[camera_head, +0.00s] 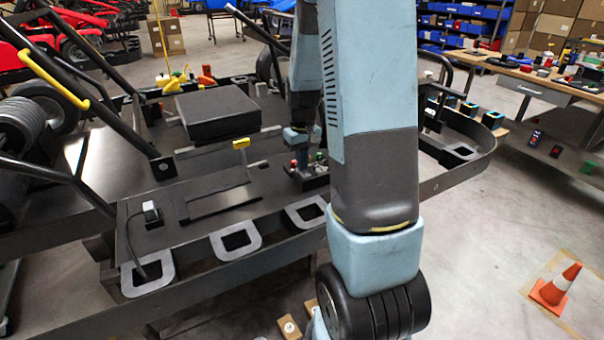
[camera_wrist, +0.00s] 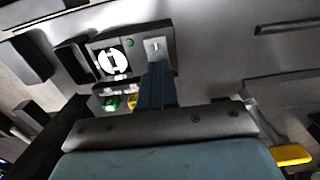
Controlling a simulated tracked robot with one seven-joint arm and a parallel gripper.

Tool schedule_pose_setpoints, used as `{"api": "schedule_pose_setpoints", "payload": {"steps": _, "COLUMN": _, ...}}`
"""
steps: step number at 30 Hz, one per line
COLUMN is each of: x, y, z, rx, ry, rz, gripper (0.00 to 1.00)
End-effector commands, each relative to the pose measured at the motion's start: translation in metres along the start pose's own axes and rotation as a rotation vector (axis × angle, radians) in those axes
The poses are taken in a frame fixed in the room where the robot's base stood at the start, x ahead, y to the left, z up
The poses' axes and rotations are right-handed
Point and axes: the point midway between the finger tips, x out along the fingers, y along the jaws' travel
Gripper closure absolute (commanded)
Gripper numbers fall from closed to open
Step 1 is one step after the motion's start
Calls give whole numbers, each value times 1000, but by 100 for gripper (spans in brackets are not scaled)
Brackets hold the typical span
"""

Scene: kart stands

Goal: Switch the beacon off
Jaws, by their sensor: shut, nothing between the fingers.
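My gripper (camera_wrist: 157,70) is shut and empty. In the wrist view its dark fingertips reach the lower edge of a silver switch plate (camera_wrist: 155,47) that carries a small lever or key; I cannot tell whether they touch. Beside the plate are a small green spot (camera_wrist: 130,42) and a black-and-white round dial (camera_wrist: 113,61). A green button (camera_wrist: 111,103) and a yellow part (camera_wrist: 132,102) show below, partly hidden. In the head view my gripper (camera_head: 299,160) is over a small control box (camera_head: 310,180) on the kart stand. No beacon is clearly identifiable.
The dark stand (camera_head: 90,320) has a raised rim with cut-outs. A yellow-topped lever (camera_head: 241,143) and a black block (camera_head: 218,113) stand left of my gripper. An orange cone (camera_head: 556,284) is on the floor at right, where there is free room.

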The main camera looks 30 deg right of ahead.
Motion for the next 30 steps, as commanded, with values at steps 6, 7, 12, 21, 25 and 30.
{"api": "schedule_pose_setpoints", "payload": {"steps": 6, "x": 3, "y": 0, "z": 1, "rx": 0, "ry": -2, "rz": 0, "gripper": 100}}
{"api": "schedule_pose_setpoints", "payload": {"steps": 7, "x": 3, "y": 0, "z": 1, "rx": 0, "ry": -1, "rz": 0, "gripper": 100}}
{"api": "schedule_pose_setpoints", "payload": {"steps": 12, "x": -3, "y": 0, "z": 0, "rx": 0, "ry": -1, "rz": 0, "gripper": 100}}
{"api": "schedule_pose_setpoints", "payload": {"steps": 21, "x": -23, "y": 0, "z": 0, "rx": 0, "ry": 0, "rz": 0, "gripper": 100}}
{"api": "schedule_pose_setpoints", "payload": {"steps": 25, "x": -31, "y": 0, "z": 0, "rx": 0, "ry": 0, "rz": 0, "gripper": 100}}
{"api": "schedule_pose_setpoints", "payload": {"steps": 30, "x": -42, "y": 0, "z": 0, "rx": 0, "ry": 1, "rz": 0, "gripper": 100}}
